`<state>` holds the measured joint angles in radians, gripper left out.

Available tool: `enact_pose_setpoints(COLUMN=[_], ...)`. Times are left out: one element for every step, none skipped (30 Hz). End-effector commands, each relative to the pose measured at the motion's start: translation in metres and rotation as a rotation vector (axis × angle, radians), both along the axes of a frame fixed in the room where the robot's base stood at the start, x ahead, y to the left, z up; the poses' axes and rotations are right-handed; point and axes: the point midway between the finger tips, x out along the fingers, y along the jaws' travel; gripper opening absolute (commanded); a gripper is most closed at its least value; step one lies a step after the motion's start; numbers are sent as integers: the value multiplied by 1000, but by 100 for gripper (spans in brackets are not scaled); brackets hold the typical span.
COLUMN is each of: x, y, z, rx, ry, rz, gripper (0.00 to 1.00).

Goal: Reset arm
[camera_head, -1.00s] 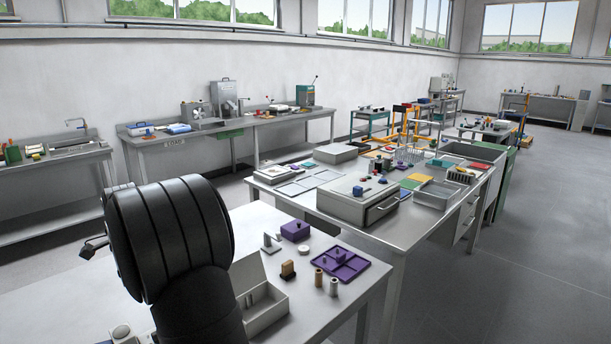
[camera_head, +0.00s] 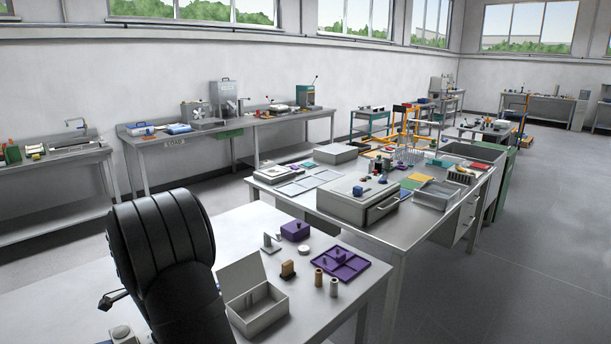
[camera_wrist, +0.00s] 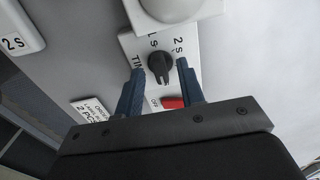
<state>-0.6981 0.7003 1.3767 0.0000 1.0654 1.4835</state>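My gripper (camera_wrist: 160,67) shows in the wrist view with its two blue fingers spread apart. Between and beyond the fingertips is a black rotary knob (camera_wrist: 160,66) on a white label plate with time markings. Gaps show between the knob and both fingers, and nothing is held. A red switch (camera_wrist: 173,102) marked OFF sits below the knob, close to the right finger. In the head view my black arm (camera_head: 165,250) fills the lower left. I cannot make out the gripper there.
On the near bench stand an open grey box (camera_head: 258,310), a purple tray (camera_head: 345,268), a purple block (camera_head: 296,231) and small cylinders. A second bench behind holds a grey drawer unit (camera_head: 352,203) and bins.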

Motion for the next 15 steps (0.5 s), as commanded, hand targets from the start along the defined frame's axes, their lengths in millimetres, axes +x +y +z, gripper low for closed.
enact_pose_setpoints(x=[0, 0, 0, 0, 0, 0, 0, 0, 0, 0, 0, 0, 0, 0, 0], y=[0, 0, 0, 0, 0, 0, 0, 0, 0, 0, 0, 0, 0, 0, 0], z=[-6, -4, -4, -4, -4, -4, -4, -4, -4, -4, -4, -4, -4, -4, -3], rx=[0, 1, 1, 1, 1, 1, 1, 1, 1, 1, 1, 1, 1, 1, 1], ry=[0, -1, -1, -1, -1, -1, -1, -1, -1, -1, -1, -1, -1, -1, -1], rz=[14, 43, 77, 103, 129, 162, 187, 212, 246, 270, 295, 328, 354, 379, 412], gripper=[35, 35, 35, 35, 35, 35, 35, 35, 35, 35, 35, 35, 35, 35, 35])
